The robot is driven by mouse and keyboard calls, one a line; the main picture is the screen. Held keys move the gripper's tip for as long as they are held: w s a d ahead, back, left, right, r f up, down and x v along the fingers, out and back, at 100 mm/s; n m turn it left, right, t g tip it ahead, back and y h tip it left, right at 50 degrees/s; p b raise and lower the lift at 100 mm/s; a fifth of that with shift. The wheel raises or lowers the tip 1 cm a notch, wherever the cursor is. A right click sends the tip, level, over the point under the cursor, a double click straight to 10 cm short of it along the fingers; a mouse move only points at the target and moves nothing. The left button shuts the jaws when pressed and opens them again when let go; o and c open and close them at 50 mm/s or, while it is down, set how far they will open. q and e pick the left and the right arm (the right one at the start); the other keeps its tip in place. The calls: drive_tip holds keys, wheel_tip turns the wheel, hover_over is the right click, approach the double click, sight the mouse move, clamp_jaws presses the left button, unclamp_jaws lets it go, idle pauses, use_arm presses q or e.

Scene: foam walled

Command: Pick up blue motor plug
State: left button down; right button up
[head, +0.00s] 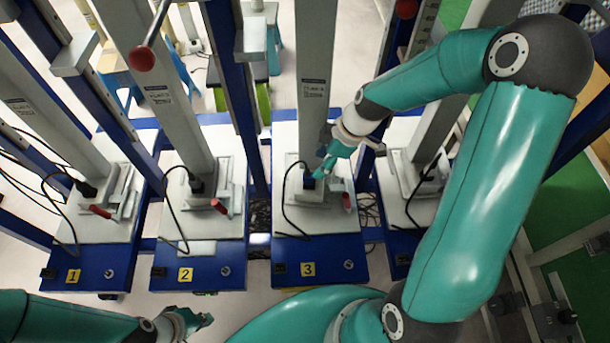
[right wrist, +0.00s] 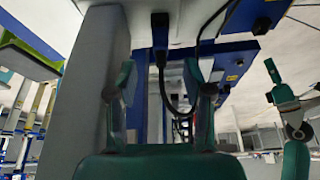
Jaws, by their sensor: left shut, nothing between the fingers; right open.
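A dark plug with a bluish tint (head: 308,183) sits upright on the motor base of station 3, with a black cable looping from it to the front. In the right wrist view a dark plug (right wrist: 159,55) with its cable appears between and beyond my fingers. My right gripper (head: 322,172) is open at station 3, right beside the plug and partly over it; its fingers also show spread in the right wrist view (right wrist: 160,85). Whether a finger touches the plug I cannot tell. My left gripper (head: 207,320) is shut and empty, low in front of station 2.
Similar dark plugs stand at station 1 (head: 86,188) and station 2 (head: 196,186). Tall grey columns rise behind the bases, one close to my right gripper. A red-ended lever (head: 346,201) lies right of the plug. The front of the blue station 3 table (head: 335,272) is mostly clear.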

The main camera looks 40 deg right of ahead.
sight(310, 173)
drive_tip(key=b+x, duration=0.1)
drive_tip(key=x, duration=0.7)
drive_tip(key=shift+w+a, duration=0.1)
clamp_jaws()
